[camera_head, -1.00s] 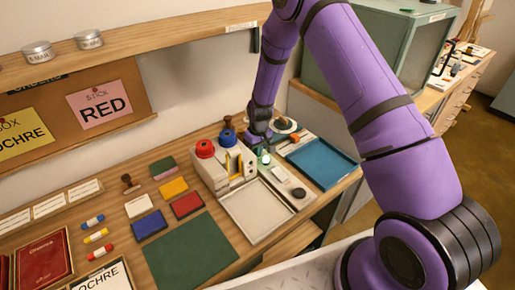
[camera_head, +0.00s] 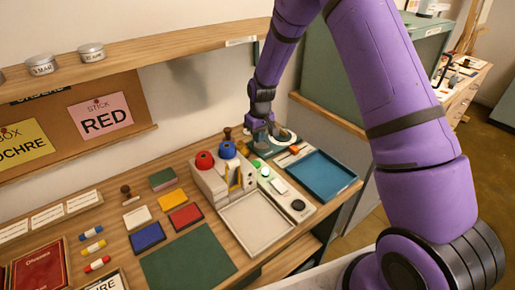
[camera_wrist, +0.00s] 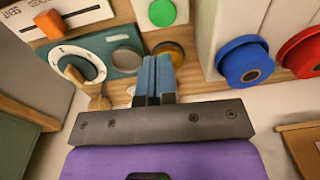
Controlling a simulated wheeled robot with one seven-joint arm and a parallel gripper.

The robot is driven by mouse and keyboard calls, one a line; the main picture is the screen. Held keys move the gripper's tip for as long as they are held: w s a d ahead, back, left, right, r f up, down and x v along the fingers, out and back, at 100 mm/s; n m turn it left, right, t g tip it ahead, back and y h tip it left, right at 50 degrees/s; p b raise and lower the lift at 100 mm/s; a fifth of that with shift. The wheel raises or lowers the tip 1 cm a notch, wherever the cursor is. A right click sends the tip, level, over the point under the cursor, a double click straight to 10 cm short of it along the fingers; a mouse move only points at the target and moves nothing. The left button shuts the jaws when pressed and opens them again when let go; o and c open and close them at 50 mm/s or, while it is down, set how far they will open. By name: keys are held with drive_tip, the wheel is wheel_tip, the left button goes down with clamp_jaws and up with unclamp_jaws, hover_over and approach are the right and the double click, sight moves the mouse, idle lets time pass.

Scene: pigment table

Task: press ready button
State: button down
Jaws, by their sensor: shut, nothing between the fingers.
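The ready button is probably the green round button (camera_head: 265,172) on a white strip panel, though no label on it is readable. In the wrist view a green button (camera_wrist: 162,12) shows at the top edge, on a white panel. My gripper (camera_head: 267,143) is at the back of the table, behind the panel and apart from the button. In the wrist view my gripper (camera_wrist: 156,62) is shut and empty. Its blue fingertips are just below the green button in the picture, near an amber dome (camera_wrist: 169,50). Whether they touch anything cannot be told.
A teal panel with a white dial (camera_wrist: 72,62) and a wooden lever lies beside the fingers. A white box with a red knob (camera_head: 204,160) and a blue knob (camera_head: 227,150) stands left of the button. A blue tray (camera_head: 325,176) lies to the right.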

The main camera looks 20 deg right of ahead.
drive_tip(key=shift+r, duration=1.05)
drive_tip(key=s+d+r+t, duration=0.1)
drive_tip(key=s+r, duration=0.3)
drive_tip(key=r, duration=0.4)
drive_tip(key=s+d+r+m, duration=0.1)
drive_tip(key=s+r, duration=0.3)
drive_tip(key=r, duration=0.4)
drive_tip(key=s+d+r+t, duration=0.1)
drive_tip(key=s+r, duration=0.3)
drive_tip(key=r, duration=0.4)
drive_tip(key=s+d+r+m+t, duration=0.1)
drive_tip(key=s+r, duration=0.3)
drive_tip(key=s, duration=0.9)
drive_tip(key=s+d+r+m+t, duration=0.1)
drive_tip(key=s+r, duration=0.4)
drive_tip(key=s, duration=0.7)
drive_tip(key=shift+s+d+r+m+t+h, duration=0.15)
drive_tip(key=shift+s+d+m+t+h, duration=0.15)
drive_tip(key=shift+s+d+t, duration=0.15)
